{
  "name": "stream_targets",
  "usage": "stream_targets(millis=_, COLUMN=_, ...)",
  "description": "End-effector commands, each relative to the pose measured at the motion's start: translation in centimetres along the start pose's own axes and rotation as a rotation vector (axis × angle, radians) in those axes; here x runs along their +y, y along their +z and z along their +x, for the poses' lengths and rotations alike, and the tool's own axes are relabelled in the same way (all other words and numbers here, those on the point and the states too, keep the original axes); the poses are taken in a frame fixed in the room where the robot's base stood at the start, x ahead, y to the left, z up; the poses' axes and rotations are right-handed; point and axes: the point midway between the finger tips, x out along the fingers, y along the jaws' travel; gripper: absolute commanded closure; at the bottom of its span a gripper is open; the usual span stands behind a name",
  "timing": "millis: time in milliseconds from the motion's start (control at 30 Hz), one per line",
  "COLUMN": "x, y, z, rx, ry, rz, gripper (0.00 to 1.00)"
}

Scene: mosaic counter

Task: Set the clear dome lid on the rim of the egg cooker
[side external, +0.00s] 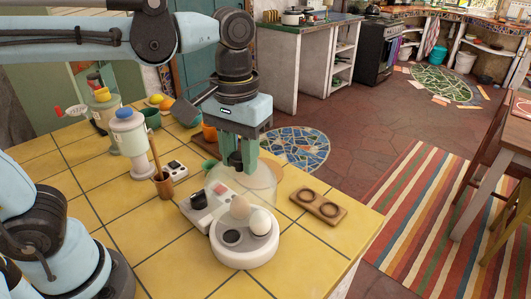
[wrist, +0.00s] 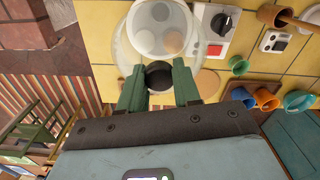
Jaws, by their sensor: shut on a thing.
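The clear dome lid (side external: 262,180) hangs from my gripper (side external: 238,161), which points down and is shut on its black knob. In the wrist view the dark knob (wrist: 159,76) sits between the two green fingers. The white egg cooker (side external: 245,254) stands on the yellow counter below the lid, with two pale eggs and a dark round spot on its top. In the side view the lid appears above the cooker and toward its back. The wrist view shows the cooker (wrist: 158,12) through the clear lid, offset toward the top. The exact gap is hard to tell.
A white box with a black dial (wrist: 220,22) stands beside the cooker. A wooden two-hole holder (side external: 319,206) lies to the right on the tiled counter (side external: 310,237). A wooden pot with a stick (side external: 163,184), a dispenser (side external: 131,140) and coloured cups stand to the left and behind.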

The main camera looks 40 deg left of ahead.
Motion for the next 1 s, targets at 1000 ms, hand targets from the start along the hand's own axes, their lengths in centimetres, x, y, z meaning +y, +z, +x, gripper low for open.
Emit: stream_targets(millis=1000, x=0.0, y=0.0, z=6.3, rx=0.000, ry=0.000, rz=0.001, gripper=1.00)
